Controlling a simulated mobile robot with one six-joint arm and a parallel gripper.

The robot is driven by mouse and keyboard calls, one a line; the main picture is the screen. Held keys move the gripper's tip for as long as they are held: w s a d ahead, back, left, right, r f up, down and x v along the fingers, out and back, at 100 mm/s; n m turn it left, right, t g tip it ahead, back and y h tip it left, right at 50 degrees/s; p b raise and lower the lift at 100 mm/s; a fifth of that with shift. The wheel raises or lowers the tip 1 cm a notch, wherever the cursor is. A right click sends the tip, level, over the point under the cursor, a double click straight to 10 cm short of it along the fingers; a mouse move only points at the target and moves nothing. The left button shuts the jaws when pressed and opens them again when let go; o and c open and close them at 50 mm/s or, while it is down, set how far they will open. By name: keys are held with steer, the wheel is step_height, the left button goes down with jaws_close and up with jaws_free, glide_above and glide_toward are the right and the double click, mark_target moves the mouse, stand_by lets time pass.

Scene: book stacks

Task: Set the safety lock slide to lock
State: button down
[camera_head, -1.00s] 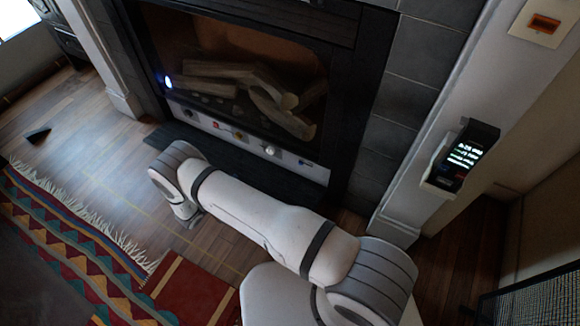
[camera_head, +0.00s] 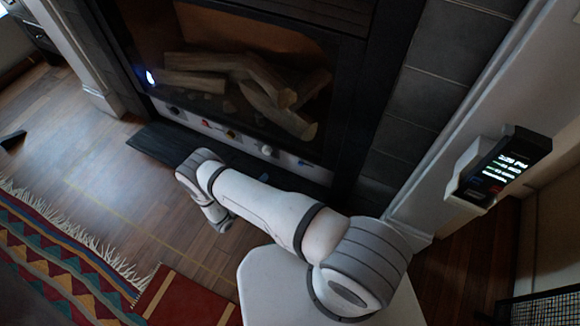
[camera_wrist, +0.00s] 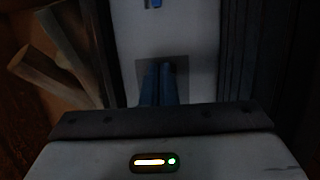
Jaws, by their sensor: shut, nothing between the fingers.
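The fireplace's pale control panel (camera_head: 225,130) runs under the glass in the head view, with several knobs and a small blue mark (camera_head: 305,163) near its right end. I cannot make out the safety lock slide for certain. In the wrist view the panel (camera_wrist: 200,45) is close and dim, with a small blue piece (camera_wrist: 153,3) at the top edge and a grey square plate (camera_wrist: 182,68). My gripper (camera_wrist: 158,66) is shut and empty, its fingertips in front of that plate. I cannot tell whether they touch it.
Logs (camera_head: 250,85) lie behind the fireplace glass. A dark hearth slab (camera_head: 150,145) lies below the panel. A lit display device (camera_head: 500,165) sits on the wall at the right. A patterned rug (camera_head: 60,265) covers the floor at left. Bare wooden floor (camera_head: 100,165) shows between.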

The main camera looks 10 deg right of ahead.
mark_target(308, 166)
steer(key=b+x, duration=0.2)
steer(key=x, duration=0.9)
steer(key=shift+s+d+f, duration=0.1)
steer(key=shift+s, duration=0.1)
steer(key=shift+s+d+b, duration=0.3)
steer(key=shift+s+d, duration=0.95)
steer(key=shift+s+d+p, duration=0.25)
steer(key=shift+s+d, duration=0.55)
steer(key=shift+d, duration=0.2)
steer(key=shift+s+d+p, duration=0.2)
steer(key=shift+s+d, duration=0.6)
steer(key=shift+d, duration=0.15)
